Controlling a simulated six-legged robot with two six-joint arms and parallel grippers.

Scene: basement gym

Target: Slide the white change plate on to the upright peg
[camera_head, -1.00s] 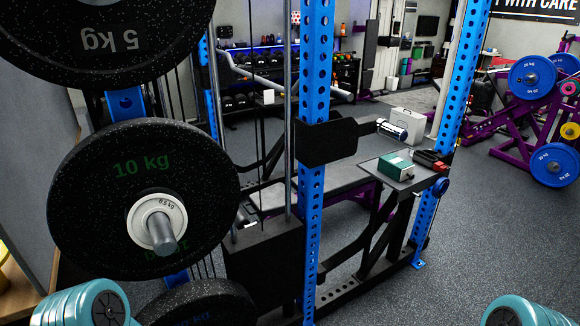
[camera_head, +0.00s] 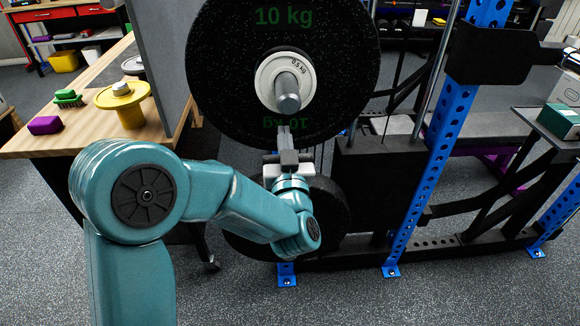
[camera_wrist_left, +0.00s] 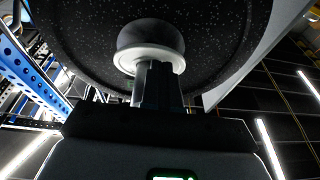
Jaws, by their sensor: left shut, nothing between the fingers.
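The white change plate (camera_head: 264,76), marked 0.5 kg, is around the grey steel peg (camera_head: 287,92). It lies against the face of a black 10 kg plate (camera_head: 345,70). The peg points out toward me from the rack, and its end is bare. My left gripper (camera_head: 284,131) is shut and empty just below the peg's end. In the left wrist view the shut fingers (camera_wrist_left: 157,84) overlap the lower edge of the white plate (camera_wrist_left: 130,62); whether they touch it I cannot tell. My right gripper is not in view.
A blue rack upright (camera_head: 430,165) stands right of the plates. Another dark plate (camera_head: 330,205) is below. Grey floor is open in front.

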